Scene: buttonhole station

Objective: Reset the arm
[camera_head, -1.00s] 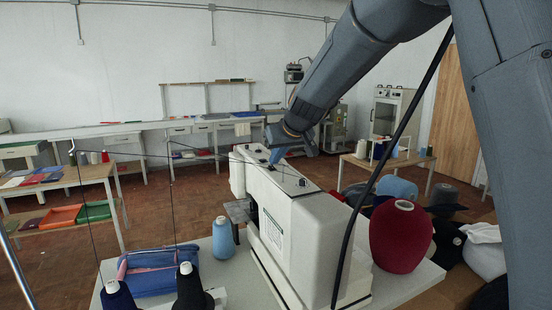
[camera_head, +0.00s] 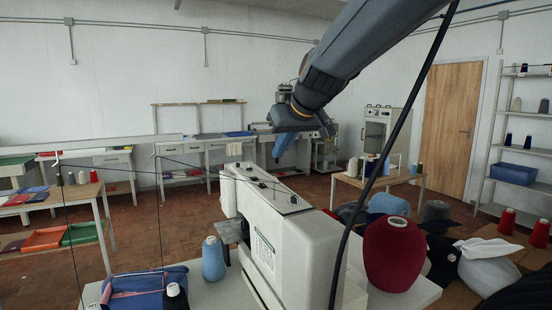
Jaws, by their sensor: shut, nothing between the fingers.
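My gripper (camera_head: 281,150) has blue fingers and hangs at the end of my grey arm, which comes in from the top right. It is shut and empty, pointing down in the air above the white buttonhole machine (camera_head: 283,225). A clear gap shows between the fingertips and the machine's top in the picture. The machine stands on a pale table in the foreground.
A light blue thread cone (camera_head: 213,259) and a blue bag (camera_head: 143,289) stand left of the machine. A large dark red cone (camera_head: 394,255) is at its right. A black cable (camera_head: 384,155) crosses the view. Shelves (camera_head: 518,140) stand at far right.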

